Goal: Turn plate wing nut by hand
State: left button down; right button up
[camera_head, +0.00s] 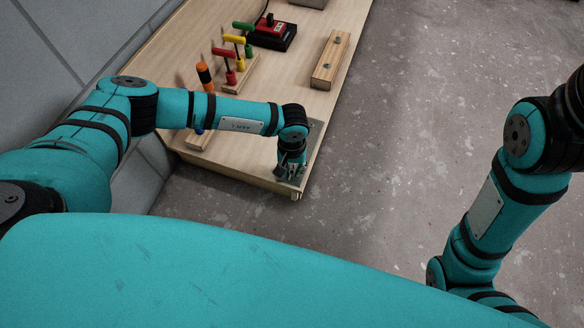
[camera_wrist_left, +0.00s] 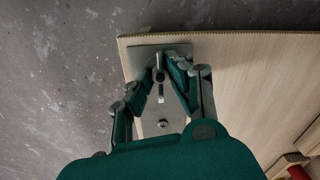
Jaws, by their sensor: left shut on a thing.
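A grey metal plate (camera_wrist_left: 143,58) lies at the corner of the wooden bench top in the left wrist view. A silver wing nut (camera_wrist_left: 160,77) stands on it, with its wings roughly in line with the view's vertical. My left gripper (camera_wrist_left: 162,72) is at the wing nut, its fingers on both sides and shut on it. In the head view my left gripper (camera_head: 290,168) points down over the plate (camera_head: 315,132) and hides the nut. A round bolt head (camera_wrist_left: 163,124) shows on the plate nearer the wrist. My right gripper is out of view.
On the bench (camera_head: 170,80) stand a rack of coloured-handled tools (camera_head: 240,74), an orange-handled tool (camera_head: 204,75), a red and black box (camera_head: 272,32) and a wooden block with bolts (camera_head: 330,60). The concrete floor (camera_head: 430,100) beside the bench is clear.

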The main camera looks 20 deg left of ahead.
aim_at(292, 173)
pick_arm(q)
jog(key=shift+s, duration=0.1)
jog(key=c, duration=1.2)
grip_release()
notch_tip(292, 173, up, 12)
